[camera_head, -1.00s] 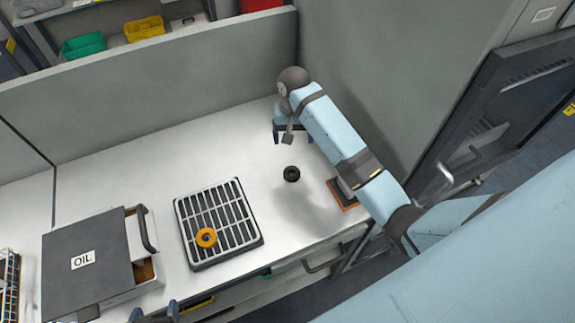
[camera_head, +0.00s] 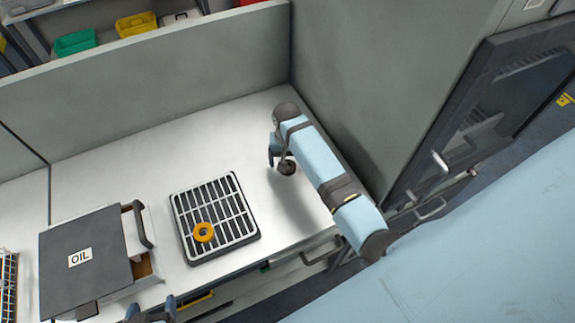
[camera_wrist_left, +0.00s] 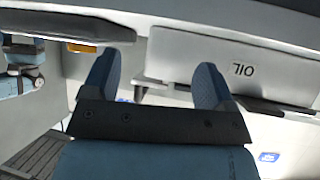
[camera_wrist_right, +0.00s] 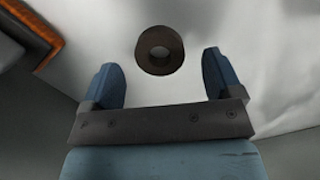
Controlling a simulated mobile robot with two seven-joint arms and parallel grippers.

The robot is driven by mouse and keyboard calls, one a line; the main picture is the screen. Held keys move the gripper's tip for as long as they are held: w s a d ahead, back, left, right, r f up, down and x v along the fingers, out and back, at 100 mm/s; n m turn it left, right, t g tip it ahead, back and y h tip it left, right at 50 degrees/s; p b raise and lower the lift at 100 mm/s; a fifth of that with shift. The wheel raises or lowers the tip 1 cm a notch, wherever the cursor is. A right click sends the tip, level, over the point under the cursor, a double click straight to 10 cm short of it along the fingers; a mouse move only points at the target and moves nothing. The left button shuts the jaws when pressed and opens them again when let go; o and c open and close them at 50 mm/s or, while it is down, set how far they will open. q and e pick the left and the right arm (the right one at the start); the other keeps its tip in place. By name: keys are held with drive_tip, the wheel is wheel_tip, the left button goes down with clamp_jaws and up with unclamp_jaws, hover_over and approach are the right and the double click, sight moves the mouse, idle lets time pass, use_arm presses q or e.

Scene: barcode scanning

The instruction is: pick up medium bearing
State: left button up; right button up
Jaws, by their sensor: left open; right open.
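A dark, thick ring, which looks like the bearing (camera_head: 287,168), lies on the white worktop under my right arm. In the right wrist view the dark bearing (camera_wrist_right: 145,60) lies just ahead of the fingertips, roughly centred between them. My right gripper (camera_wrist_right: 160,68) is open and empty; in the head view it is at the dark ring and partly covers it. An orange ring (camera_head: 203,232) rests on the slotted rack (camera_head: 239,190). My left gripper (camera_head: 152,310) is open and empty at the bottom edge of the head view, in front of the worktop.
A grey box marked OIL (camera_head: 110,265) stands at the left; it also shows in the left wrist view (camera_wrist_left: 195,55). A grey partition (camera_head: 150,85) runs behind the worktop, and a tall grey wall (camera_head: 350,100) closes its right side. Worktop (camera_head: 120,180) behind the rack is clear.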

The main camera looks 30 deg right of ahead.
drive_tip(key=shift+s+f, duration=0.1)
drive_tip(key=shift+f, duration=1.05)
drive_tip(key=c, duration=1.1)
drive_tip(key=shift+r, duration=0.1)
